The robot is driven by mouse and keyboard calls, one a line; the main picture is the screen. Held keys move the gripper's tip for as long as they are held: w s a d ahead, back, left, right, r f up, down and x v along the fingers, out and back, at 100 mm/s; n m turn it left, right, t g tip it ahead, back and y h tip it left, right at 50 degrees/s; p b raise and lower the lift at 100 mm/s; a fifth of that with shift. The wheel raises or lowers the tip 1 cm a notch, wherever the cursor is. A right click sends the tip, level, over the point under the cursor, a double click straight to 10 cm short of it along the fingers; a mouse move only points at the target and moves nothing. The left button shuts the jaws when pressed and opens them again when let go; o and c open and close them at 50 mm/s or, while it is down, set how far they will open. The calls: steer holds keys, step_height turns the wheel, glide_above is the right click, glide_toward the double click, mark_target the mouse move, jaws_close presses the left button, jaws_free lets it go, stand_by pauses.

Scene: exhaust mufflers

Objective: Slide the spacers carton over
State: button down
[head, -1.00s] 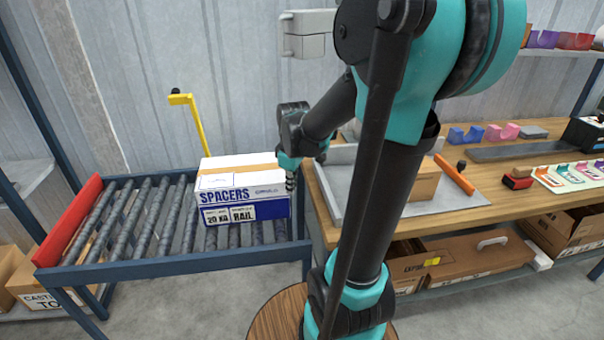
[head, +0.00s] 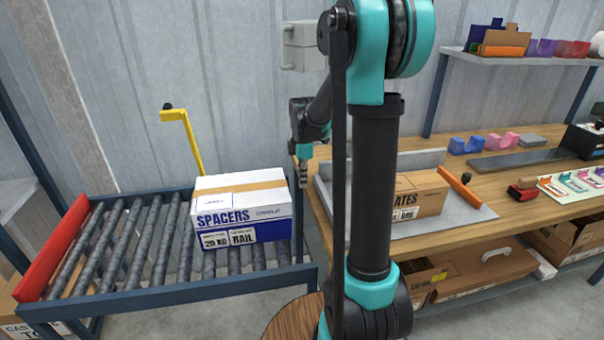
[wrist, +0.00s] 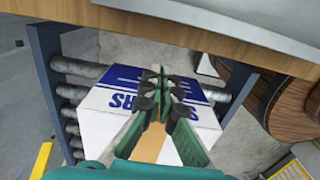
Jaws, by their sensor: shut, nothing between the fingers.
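The spacers carton (head: 243,222) is a white and blue box with a tan tape strip on top. It sits upright on the roller conveyor (head: 150,297), toward the right end. It also shows in the wrist view (wrist: 101,128), partly covered by my fingers. My gripper (head: 303,180) is shut and empty, pointing down just beside the carton's right side in the head view. In the wrist view my fingertips (wrist: 164,82) are together in front of the carton. I cannot tell whether they touch it.
A red end stop (head: 54,248) closes the conveyor's left end, with bare rollers between it and the carton. A yellow post (head: 190,140) stands behind. The wooden bench (head: 480,200), right of my gripper, holds a tray and a brown carton (head: 420,192).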

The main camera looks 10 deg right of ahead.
steer(key=a+f, duration=0.4)
steer(key=f, duration=0.1)
steer(key=shift+r, duration=0.1)
stand_by(0.4)
steer(key=a, duration=4.9)
steer(key=shift+d, duration=0.15)
